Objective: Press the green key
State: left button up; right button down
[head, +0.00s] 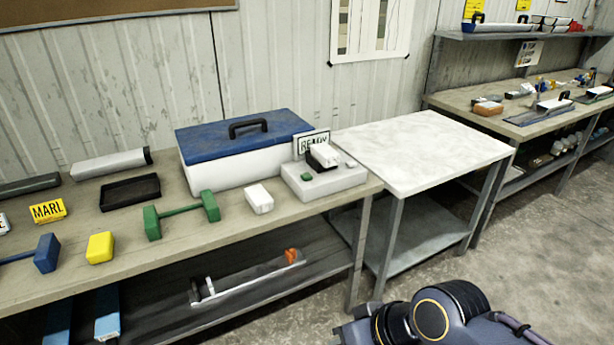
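A small dark green key (306,177) sits on the top front left of a white box (330,186) at the right end of the near bench. A black and white part (322,155) stands behind the key on the same box, and a pale key (350,163) is to its right. A sign reading READY (311,144) stands at the back of the box. Nothing touches the green key. Neither of my grippers is in view; only a dark joint of my own arm shows at the bottom right.
A blue-lidded white case (225,176) stands left of the box. A white block (259,198), green dumbbell-shaped piece (182,216), yellow block (100,248) and black tray (129,188) lie on the bench (165,251). A bare white-topped table (424,148) stands to the right.

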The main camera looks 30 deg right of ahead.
aim_at(307, 177)
jog(key=i+l, duration=0.2)
jog(key=i, duration=0.2)
jog(key=i+l+z, duration=0.1)
jog(key=i, duration=0.35)
jog(key=i+l, duration=0.25)
jog(key=i, duration=0.15)
